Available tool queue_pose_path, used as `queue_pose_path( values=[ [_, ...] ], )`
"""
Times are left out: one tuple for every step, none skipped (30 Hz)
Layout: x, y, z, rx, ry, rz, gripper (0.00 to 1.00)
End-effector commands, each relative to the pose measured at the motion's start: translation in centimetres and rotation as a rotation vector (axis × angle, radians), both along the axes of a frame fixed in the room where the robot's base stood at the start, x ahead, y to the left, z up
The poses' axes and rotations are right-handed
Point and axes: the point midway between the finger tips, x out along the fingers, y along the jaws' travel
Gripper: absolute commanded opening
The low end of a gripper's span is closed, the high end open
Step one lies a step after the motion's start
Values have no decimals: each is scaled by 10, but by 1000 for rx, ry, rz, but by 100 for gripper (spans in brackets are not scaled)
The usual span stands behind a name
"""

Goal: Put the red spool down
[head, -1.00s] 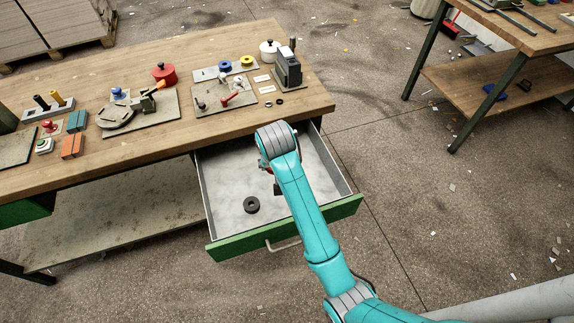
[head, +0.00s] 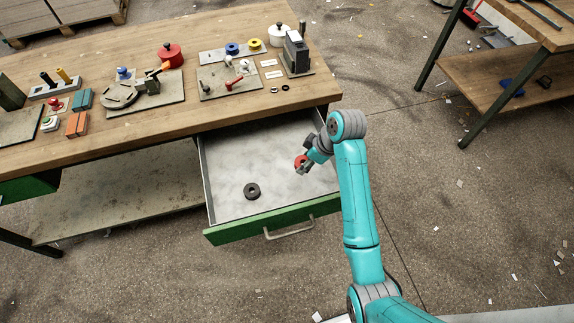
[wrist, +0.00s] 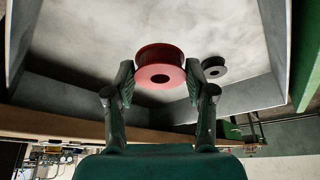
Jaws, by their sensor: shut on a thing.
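The red spool (wrist: 160,68) is between the fingers of my gripper (wrist: 160,85) in the wrist view, with its round face and dark centre hole toward the camera. My gripper is shut on it. In the head view the red spool (head: 300,161) shows as a small red patch by my gripper (head: 302,166), over the right part of the open drawer (head: 226,205). Whether the spool touches the drawer floor I cannot tell.
A black spool (head: 252,191) lies in the drawer near its front; it also shows in the wrist view (wrist: 214,68). The workbench (head: 150,50) behind holds several fixtures, a red pot (head: 170,56) and a white pot (head: 278,36).

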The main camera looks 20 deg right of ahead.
Motion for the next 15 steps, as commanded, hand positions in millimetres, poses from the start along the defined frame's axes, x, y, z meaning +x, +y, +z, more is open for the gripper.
queue_pose_path(
  values=[
    [-1,0,-10,0,5,-2,34],
    [-1,0,-16,1,4,-2,34],
    [-1,0,-22,0,4,-2,34],
    [-1,0,-27,0,4,-2,34],
    [-1,0,-31,0,3,-2,34],
    [-1,0,-36,0,3,-2,34],
    [0,0,-38,1,2,-2,34],
    [0,0,-40,0,2,-3,34],
    [0,0,-42,0,0,-3,34],
    [0,0,-44,0,0,-3,34],
    [0,0,-45,0,0,-3,34],
    [0,0,-48,0,2,-3,34],
    [0,0,-51,0,2,-4,34],
    [0,0,-54,0,2,-4,34],
    [0,0,-59,0,2,-4,34]
  ],
)
